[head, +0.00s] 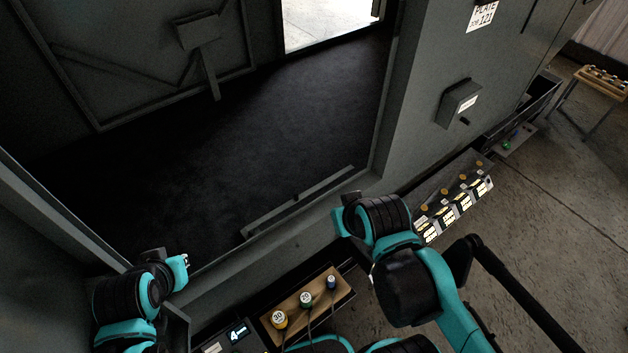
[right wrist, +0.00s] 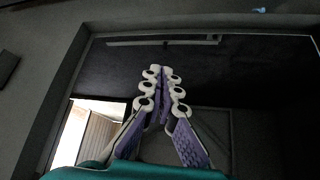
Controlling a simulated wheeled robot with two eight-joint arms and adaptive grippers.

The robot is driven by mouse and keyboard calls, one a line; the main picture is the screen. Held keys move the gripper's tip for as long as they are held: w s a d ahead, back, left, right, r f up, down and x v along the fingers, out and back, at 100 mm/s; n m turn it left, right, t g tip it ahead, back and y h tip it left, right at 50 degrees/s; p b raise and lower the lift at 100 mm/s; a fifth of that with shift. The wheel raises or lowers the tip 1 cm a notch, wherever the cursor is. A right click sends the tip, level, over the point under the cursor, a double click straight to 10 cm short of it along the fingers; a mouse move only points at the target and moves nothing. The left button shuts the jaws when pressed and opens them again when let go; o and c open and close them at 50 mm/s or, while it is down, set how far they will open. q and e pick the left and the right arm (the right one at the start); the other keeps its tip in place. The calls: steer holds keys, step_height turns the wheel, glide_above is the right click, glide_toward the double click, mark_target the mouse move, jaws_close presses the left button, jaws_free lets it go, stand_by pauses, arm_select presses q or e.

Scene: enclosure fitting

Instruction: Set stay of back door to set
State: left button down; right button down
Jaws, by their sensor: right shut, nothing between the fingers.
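The enclosure's back opening (head: 322,22) shows bright at the top of the head view. In the right wrist view, a bright opening (right wrist: 84,122) with a pale door-like panel (right wrist: 98,142) shows at lower left. I cannot make out the back door's stay or its setting for certain. A grey bar (head: 298,202) with a small dark knob lies along the near sill. My right gripper (right wrist: 162,72) is shut and empty, with the dark interior behind it. In the head view its fingers are hidden by my arm. My left gripper (head: 178,268) is at lower left; its fingers are unclear.
A grey frame post stands right of the near opening, with a small wall box (head: 458,103) on it. A wooden block with several round-topped tools (head: 305,305) and a labelled rack (head: 452,208) are below. The dark enclosure floor (head: 220,145) is clear.

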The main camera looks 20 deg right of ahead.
steer(key=w+d+f+n+g+b, duration=0.1)
steer(key=w+d+f+n+g, duration=0.1)
steer(key=w, duration=1.9)
steer(key=w+d+f+n, duration=0.1)
steer(key=w+f, duration=0.6)
steer(key=f, duration=0.3)
steer(key=w+d+f+g+y+b, duration=0.1)
steer(key=w+f, duration=0.7)
steer(key=f, duration=0.2)
steer(key=shift+d+f+n, duration=0.25)
steer(key=shift+f+n, duration=0.1)
steer(key=shift+n, duration=0.05)
steer(key=shift+f, duration=0.1)
steer(key=b+x, duration=0.1)
steer(key=x, duration=0.2)
steer(key=b+x, duration=0.1)
steer(key=x, duration=0.3)
steer(key=b+x, duration=0.2)
steer(key=x, duration=0.1)
steer(key=shift+s+a+f, duration=0.1)
steer(key=shift+s+f, duration=0.1)
steer(key=s, duration=0.1)
steer(key=s+d+b, duration=0.1)
steer(key=shift+s+r, duration=0.2)
steer(key=shift+s, duration=0.1)
steer(key=shift+s+d+r, duration=0.1)
steer(key=shift+s+d, duration=0.05)
steer(key=shift+s, duration=0.4)
